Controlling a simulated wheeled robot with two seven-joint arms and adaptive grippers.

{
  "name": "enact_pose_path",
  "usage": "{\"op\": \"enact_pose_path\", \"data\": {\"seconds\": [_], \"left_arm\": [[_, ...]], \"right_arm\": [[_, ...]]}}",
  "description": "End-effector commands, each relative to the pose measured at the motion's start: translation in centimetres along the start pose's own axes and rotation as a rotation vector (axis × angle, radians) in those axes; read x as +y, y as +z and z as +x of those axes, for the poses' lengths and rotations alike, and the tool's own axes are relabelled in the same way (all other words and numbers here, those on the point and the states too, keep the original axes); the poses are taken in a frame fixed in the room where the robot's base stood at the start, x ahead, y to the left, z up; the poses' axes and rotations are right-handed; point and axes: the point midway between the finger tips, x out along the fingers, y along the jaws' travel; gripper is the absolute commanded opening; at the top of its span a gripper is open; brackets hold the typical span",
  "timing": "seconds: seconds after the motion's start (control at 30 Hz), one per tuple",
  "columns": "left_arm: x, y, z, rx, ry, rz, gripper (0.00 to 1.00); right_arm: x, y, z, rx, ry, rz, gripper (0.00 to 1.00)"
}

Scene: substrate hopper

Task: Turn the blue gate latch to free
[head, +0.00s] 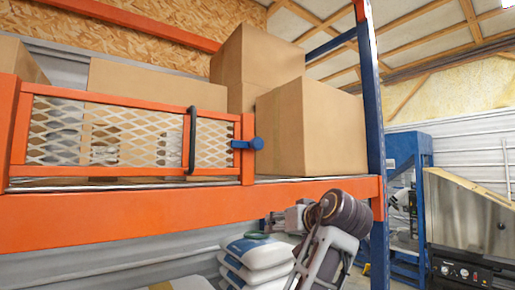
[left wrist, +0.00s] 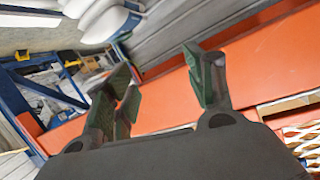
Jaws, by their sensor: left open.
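The blue gate latch (head: 248,144) sits at the right end of the orange-framed mesh gate (head: 125,98), its round knob on the right and its arm pointing left, roughly level. A black handle (head: 192,140) stands upright on the gate, left of the latch. My left arm is below and right of the latch, in front of the orange shelf beam (head: 130,212); its fingers are hard to make out in the head view. In the left wrist view my left gripper (left wrist: 162,82) is open and empty, with the orange beam beyond its fingers. The latch does not show there. My right gripper is out of view.
Cardboard boxes (head: 312,127) stand on the shelf behind and right of the gate. A blue rack post (head: 371,110) rises to the right. White sacks (head: 257,257) lie stacked below the beam. Machinery (head: 470,225) stands at the far right.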

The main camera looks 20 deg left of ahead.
Motion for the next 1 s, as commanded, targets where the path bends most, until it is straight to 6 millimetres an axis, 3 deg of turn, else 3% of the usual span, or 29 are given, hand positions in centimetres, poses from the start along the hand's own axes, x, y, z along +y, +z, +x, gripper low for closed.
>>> {"op": "enact_pose_path", "data": {"seconds": [0.2, 0.6, 0.8, 1.0], "left_arm": [[-1.4, -4.8, -4.0, 0.074, -0.056, -0.058, 0.55], [-5.0, -12.1, -12.0, 0.209, -0.165, -0.178, 0.55], [-6.7, -14.6, -15.8, 0.266, -0.212, -0.235, 0.55], [-7.5, -15.5, -17.4, 0.290, -0.234, -0.260, 0.55]], "right_arm": [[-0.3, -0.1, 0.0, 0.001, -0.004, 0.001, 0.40], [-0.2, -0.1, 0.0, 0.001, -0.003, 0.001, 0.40], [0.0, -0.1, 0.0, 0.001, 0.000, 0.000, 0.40], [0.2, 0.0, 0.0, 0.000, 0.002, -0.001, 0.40]]}}
